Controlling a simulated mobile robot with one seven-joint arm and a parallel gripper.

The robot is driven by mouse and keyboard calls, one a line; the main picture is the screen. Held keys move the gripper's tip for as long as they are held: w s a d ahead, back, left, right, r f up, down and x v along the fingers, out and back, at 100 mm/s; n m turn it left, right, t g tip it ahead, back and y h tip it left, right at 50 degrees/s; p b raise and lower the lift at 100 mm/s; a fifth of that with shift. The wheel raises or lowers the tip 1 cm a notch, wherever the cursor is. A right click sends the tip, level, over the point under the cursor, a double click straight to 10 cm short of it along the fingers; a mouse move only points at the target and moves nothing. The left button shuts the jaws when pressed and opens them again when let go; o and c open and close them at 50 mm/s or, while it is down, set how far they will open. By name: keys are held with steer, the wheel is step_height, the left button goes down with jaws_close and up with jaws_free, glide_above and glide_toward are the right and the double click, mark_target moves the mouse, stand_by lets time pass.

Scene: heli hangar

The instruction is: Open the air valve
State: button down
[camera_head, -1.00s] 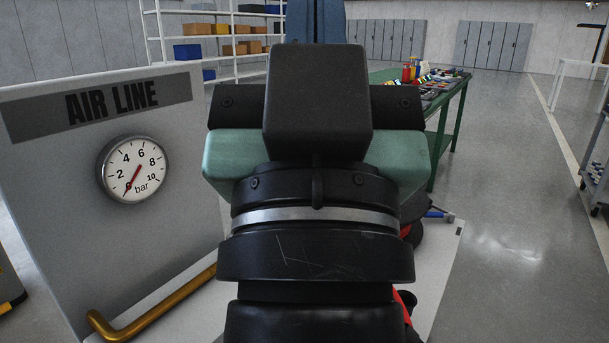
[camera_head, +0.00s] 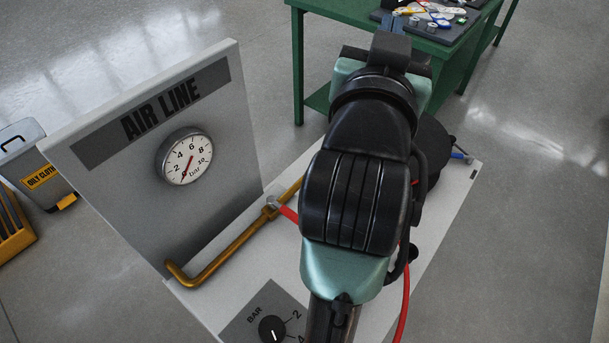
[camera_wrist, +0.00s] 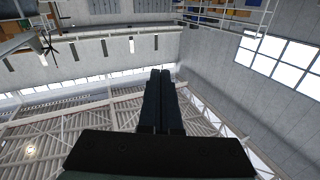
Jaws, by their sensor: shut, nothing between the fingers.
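The air line is a brass pipe (camera_head: 225,255) running along a white base beside a grey panel (camera_head: 215,105) marked AIR LINE. A red lever (camera_head: 289,215) sits on the pipe at a valve fitting (camera_head: 270,209); my arm hides part of it. The round gauge (camera_head: 185,158) on the panel has its red needle near 0. My gripper (camera_head: 394,24) is beyond the valve, toward the green table and apart from the lever. In the wrist view my gripper (camera_wrist: 160,74) is shut and empty, its fingers together against the roof and wall.
A BAR dial (camera_head: 272,329) is at the front of the white base. A red hose (camera_head: 403,305) runs right of my arm. A green table (camera_head: 430,42) with small items stands behind. A grey oily-cloth bin (camera_head: 35,165) is at the left. Floor at the right is clear.

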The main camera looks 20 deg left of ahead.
step_height(320, 180, down, 3)
steer(key=w+a+g+p, duration=0.2)
steer(key=a+g+p, duration=0.1)
steer(key=p, duration=0.1)
steer(key=m+g+h+p, duration=0.4)
steer(key=g, duration=0.3)
glide_above(289, 215)
steer(key=s, duration=0.2)
step_height(289, 215, down, 25)
steer(key=shift+d, duration=0.4)
steer(key=b+x, duration=0.1)
steer(key=x, duration=0.9)
steer(key=shift+s+f, duration=0.1)
steer(key=shift+f, duration=0.2)
steer(key=s, duration=0.1)
steer(key=s+a+p, duration=0.1)
steer(key=shift+s+a, duration=0.1)
steer(key=shift+s, duration=0.2)
steer(key=shift+s+a+f, duration=0.25)
steer(key=shift+s, duration=0.35)
